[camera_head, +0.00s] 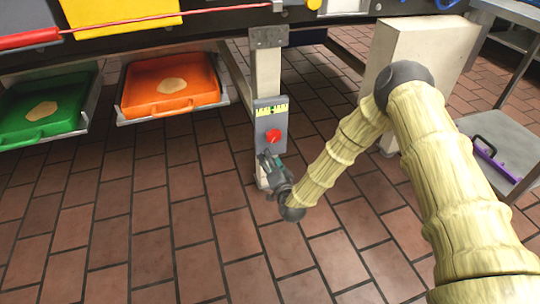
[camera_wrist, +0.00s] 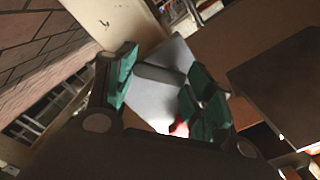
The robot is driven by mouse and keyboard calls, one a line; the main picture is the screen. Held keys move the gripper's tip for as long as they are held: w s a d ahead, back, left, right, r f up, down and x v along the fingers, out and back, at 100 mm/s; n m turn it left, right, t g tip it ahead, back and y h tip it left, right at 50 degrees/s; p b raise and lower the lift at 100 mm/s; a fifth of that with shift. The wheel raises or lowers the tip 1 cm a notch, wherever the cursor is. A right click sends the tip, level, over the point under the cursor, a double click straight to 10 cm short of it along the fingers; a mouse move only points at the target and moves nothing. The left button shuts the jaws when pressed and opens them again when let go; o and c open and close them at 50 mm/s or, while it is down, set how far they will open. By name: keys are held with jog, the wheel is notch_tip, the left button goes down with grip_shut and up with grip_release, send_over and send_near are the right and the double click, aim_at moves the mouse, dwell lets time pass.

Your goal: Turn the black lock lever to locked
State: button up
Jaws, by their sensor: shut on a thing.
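The black lock lever (camera_wrist: 158,74) shows in the wrist view as a dark bar between the two teal finger pads of my gripper (camera_wrist: 163,85). It stands out from a grey plate (camera_wrist: 170,52). My gripper (camera_head: 267,162) is shut on the lever. In the head view it is at the lower part of the grey panel (camera_head: 261,125) on the cream post, just below a red knob (camera_head: 273,135). The gripper hides the lever there, so its turned position cannot be told. A patch of red shows beside the right finger in the wrist view.
A yellow label (camera_head: 271,110) is on the panel above the knob. An orange tray (camera_head: 140,107) and a green tray (camera_head: 70,118) stand to the left. A grey shelf with a purple item (camera_head: 490,152) is at right. Open tiled floor lies in front.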

jog(key=n+p, duration=0.3)
jog(key=r+n+p, duration=0.1)
jog(key=n+p, duration=0.2)
jog(key=d+n+p, duration=0.1)
jog(key=n+p, duration=0.2)
jog(key=n, duration=0.1)
jog(key=shift+w+r, duration=0.1)
jog(key=shift+r, duration=0.1)
jog(key=shift+d+n, duration=0.1)
jog(key=shift+n, duration=0.2)
jog(key=o, duration=1.1)
jog(key=shift+c, duration=0.2)
jog(key=v, duration=1.1)
jog(key=shift+s, duration=0.4)
